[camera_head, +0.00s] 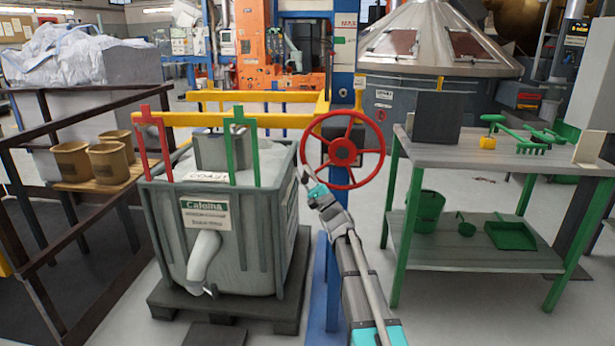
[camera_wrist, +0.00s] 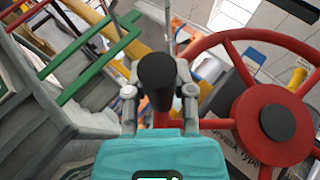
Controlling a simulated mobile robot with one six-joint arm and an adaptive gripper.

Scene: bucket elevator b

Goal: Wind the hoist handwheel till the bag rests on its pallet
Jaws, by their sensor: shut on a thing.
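The red handwheel (camera_head: 352,185) is mounted on a blue column; it also shows at the right in the wrist view (camera_wrist: 225,124). My gripper (camera_head: 306,180) is at the wheel's lower left rim. In the wrist view its two fingers are shut on the wheel's dark handle (camera_wrist: 157,82), with one finger on each side. The grey bag (camera_head: 258,240), with a label and a pale spout, stands upright left of the column, below yellow bars with red and green hooks. The dark pallet (camera_head: 172,300) is directly under it. I cannot tell whether the bag touches the pallet.
A grey-topped green table (camera_head: 500,158) with green tools stands close on the right. A dark railing (camera_head: 75,210) and a shelf with brown buckets (camera_head: 108,160) are at the left. The blue column (camera_head: 343,60) stands behind the wheel. Grey floor shows between column and table.

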